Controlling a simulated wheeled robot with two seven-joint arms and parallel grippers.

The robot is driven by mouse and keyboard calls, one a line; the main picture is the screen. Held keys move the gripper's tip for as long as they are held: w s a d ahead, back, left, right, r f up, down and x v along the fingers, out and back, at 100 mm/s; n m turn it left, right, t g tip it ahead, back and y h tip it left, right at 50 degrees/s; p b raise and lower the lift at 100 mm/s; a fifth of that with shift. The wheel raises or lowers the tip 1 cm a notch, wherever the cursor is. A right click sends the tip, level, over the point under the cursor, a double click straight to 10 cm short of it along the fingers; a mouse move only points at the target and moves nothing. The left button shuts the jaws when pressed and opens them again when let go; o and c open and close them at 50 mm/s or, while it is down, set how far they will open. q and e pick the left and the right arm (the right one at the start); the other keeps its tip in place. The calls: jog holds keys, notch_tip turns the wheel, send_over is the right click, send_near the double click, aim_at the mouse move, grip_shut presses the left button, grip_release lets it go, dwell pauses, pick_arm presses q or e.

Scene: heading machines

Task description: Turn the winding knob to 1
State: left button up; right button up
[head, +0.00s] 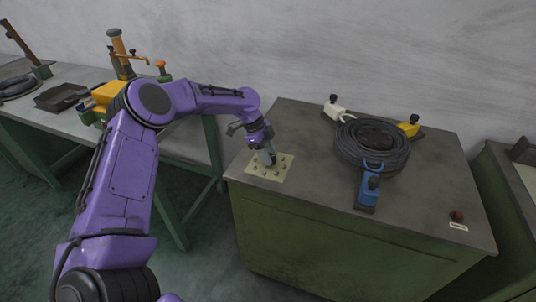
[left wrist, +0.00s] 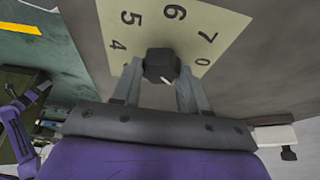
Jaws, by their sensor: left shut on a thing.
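The winding knob (left wrist: 160,65) is a small dark many-sided knob on a pale dial plate (left wrist: 150,30). In the left wrist view the digits 4, 5, 6, 7 and 0 show on the plate; the digit 1 is hidden by my gripper. A short white mark on the knob points down and slightly right in that view. My left gripper (left wrist: 159,88) has one finger on each side of the knob and is shut on it. In the head view my left gripper (head: 269,158) stands over the dial plate (head: 260,173), hiding the knob. My right gripper is out of view.
The green machine's grey top (head: 310,200) carries a black coil (head: 375,147) with white (head: 335,108), yellow (head: 409,126) and blue (head: 367,193) clamps around it. A red button (head: 457,215) sits front right. A workbench (head: 60,112) with tools stands left.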

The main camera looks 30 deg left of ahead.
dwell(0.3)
pick_arm(q)
jog(key=o, duration=1.1)
jog(key=shift+c, duration=0.2)
jog(key=w+b+v, duration=0.1)
jog(key=v, duration=0.9)
jog(key=shift+s+a+r, duration=0.15)
jog(key=shift+s+r, duration=0.1)
jog(key=shift+s, duration=0.15)
jog(key=shift+f, duration=0.1)
